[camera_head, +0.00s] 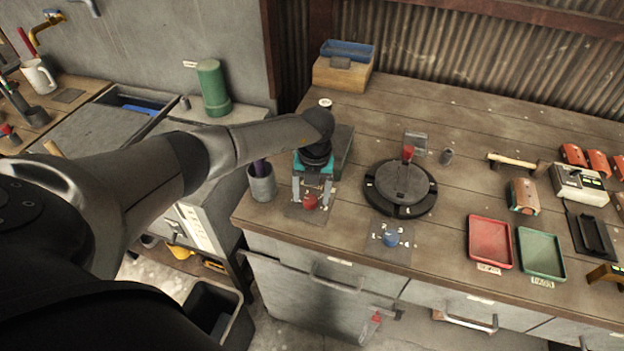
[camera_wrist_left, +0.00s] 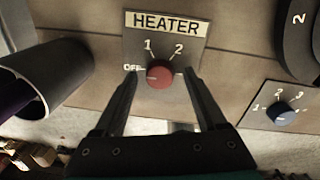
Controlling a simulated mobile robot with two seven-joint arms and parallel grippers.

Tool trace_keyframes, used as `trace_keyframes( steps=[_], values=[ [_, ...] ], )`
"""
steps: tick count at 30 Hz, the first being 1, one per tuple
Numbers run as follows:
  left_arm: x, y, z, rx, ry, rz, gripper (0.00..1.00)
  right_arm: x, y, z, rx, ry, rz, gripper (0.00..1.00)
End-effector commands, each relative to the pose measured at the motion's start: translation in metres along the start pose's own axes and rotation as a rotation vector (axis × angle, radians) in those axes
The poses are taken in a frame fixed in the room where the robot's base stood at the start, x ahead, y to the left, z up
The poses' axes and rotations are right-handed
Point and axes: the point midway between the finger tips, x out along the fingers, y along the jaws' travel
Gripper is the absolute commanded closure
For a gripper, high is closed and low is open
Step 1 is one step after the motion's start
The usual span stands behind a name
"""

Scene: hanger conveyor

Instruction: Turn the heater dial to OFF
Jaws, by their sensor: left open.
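The heater dial is a red round knob (camera_head: 310,202) on a small grey plate at the front left of the workbench. In the left wrist view the red knob (camera_wrist_left: 159,74) sits under a HEATER label (camera_wrist_left: 166,23), with OFF at its left and 1 and 2 above. A small pale mark shows near the knob's left side; I cannot tell its exact setting. My left gripper (camera_head: 312,190) points down at the dial. Its open fingers stand either side of the knob, with gaps visible in the wrist view. My right gripper is not in view.
A dark grey cup (camera_head: 262,183) with a purple item stands close left of the gripper. A blue dial (camera_head: 391,240) and a round black turntable (camera_head: 400,188) lie to the right. Red (camera_head: 490,243) and green (camera_head: 541,254) trays sit farther right. The bench's front edge is close.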

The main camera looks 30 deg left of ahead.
Motion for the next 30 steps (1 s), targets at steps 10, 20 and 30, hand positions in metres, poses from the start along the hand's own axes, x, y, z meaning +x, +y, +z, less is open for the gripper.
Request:
trace_keyframes(
  steps=[10,20,30],
  values=[
    [-0.067,0.0,0.002,0.001,-0.007,-0.003,0.26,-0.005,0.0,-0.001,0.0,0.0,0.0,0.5],
    [-0.133,0.0,0.001,-0.001,-0.004,-0.001,0.26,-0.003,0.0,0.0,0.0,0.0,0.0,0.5],
    [-0.15,0.001,0.0,-0.002,-0.001,0.001,0.26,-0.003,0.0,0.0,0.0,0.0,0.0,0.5]
  ],
)
